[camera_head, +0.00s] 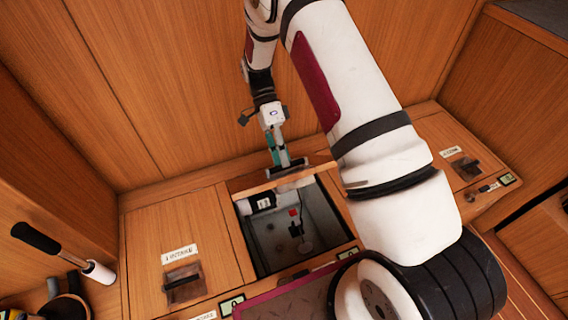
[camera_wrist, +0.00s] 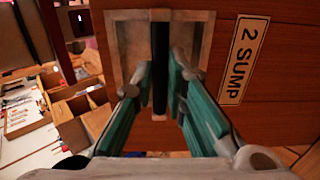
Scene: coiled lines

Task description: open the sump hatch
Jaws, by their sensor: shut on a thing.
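The sump hatch is a wood panel (camera_wrist: 275,110) labelled "2 SUMP" in the wrist view. It has a pale recessed plate with a dark upright bar handle (camera_wrist: 160,45). My gripper (camera_wrist: 160,88) has its green-padded fingers on both sides of that bar and is shut on it. In the head view my gripper (camera_head: 281,160) is at the back edge of the open sump well (camera_head: 262,262). The hatch is lifted off the opening and tilted up there, seen nearly edge-on (camera_head: 272,184). Much of it is hidden from the head view.
Inside the well are a pump-like part with a red top (camera_head: 294,222) and a white-labelled dark item (camera_head: 262,203). A closed hatch (camera_head: 150,225) lies left, another (camera_head: 440,135) right. A black-handled tool (camera_head: 40,240) stands at left. Wood walls close the back.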

